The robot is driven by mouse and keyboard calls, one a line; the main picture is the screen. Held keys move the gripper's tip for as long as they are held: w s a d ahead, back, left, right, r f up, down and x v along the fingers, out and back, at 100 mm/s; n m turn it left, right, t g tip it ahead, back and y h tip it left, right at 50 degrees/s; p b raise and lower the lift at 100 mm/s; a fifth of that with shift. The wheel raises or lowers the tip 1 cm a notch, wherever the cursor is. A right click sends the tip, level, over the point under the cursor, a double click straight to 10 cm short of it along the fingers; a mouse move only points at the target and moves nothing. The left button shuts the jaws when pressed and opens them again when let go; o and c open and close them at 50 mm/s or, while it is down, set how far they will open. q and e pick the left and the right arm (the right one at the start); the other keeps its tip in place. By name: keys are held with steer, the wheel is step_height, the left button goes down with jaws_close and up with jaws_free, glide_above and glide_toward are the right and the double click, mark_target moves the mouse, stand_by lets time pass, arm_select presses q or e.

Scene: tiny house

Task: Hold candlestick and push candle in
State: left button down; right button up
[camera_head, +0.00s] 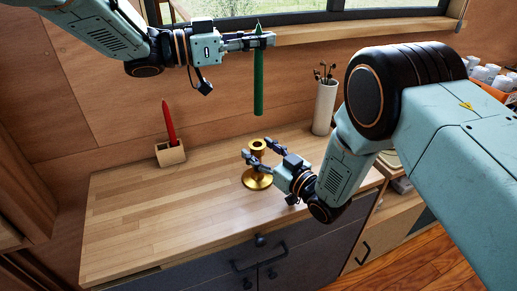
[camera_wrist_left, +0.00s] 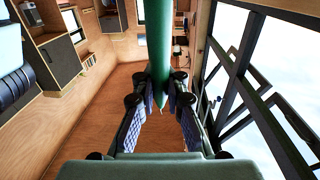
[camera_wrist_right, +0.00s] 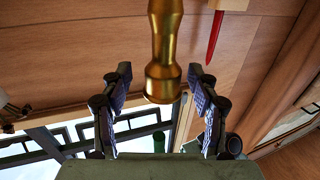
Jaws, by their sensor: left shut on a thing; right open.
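A green candle (camera_head: 258,85) hangs upright in my left gripper (camera_head: 262,41), which is shut on its upper end, high above the counter. In the left wrist view the candle (camera_wrist_left: 160,40) runs between the closed fingers. The brass candlestick (camera_head: 257,181) stands upright on the wooden counter, roughly below the candle and apart from it. My right gripper (camera_head: 257,155) is open, with its fingers spread about the candlestick's stem. In the right wrist view the candlestick (camera_wrist_right: 165,50) lies between and ahead of the open fingers; no contact is visible.
A red candle (camera_head: 168,121) stands in a small wooden block (camera_head: 171,154) at the counter's left back. A white cylinder (camera_head: 324,108) with dark utensils stands at the back right. The wooden counter (camera_head: 150,220) is clear at front left. A window sill (camera_head: 350,29) runs behind my left gripper.

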steer(key=shift+w+a, duration=0.35)
steer(key=shift+a, duration=0.3)
arm_select(q)
steer(key=shift+s+a, duration=0.1)
steer(key=shift+a, duration=0.2)
steer(key=shift+d, duration=0.1)
arm_select(e)
steer(key=shift+d, duration=0.1)
steer(key=shift+d, duration=0.15)
steer(key=shift+c, duration=1.3)
steer(key=shift+a, duration=0.2)
steer(key=c, duration=0.5)
steer(key=shift+d, duration=0.1)
jaws_close()
arm_select(q)
steer(key=shift+w+f+n+t+y, duration=0.1)
steer(key=shift+f+n+t+y, duration=0.3)
steer(key=shift+f, duration=1.55)
steer(key=shift+w+f+n+t+y, duration=0.1)
steer(key=shift+f+n+t, duration=0.55)
steer(key=shift+f, duration=1.3)
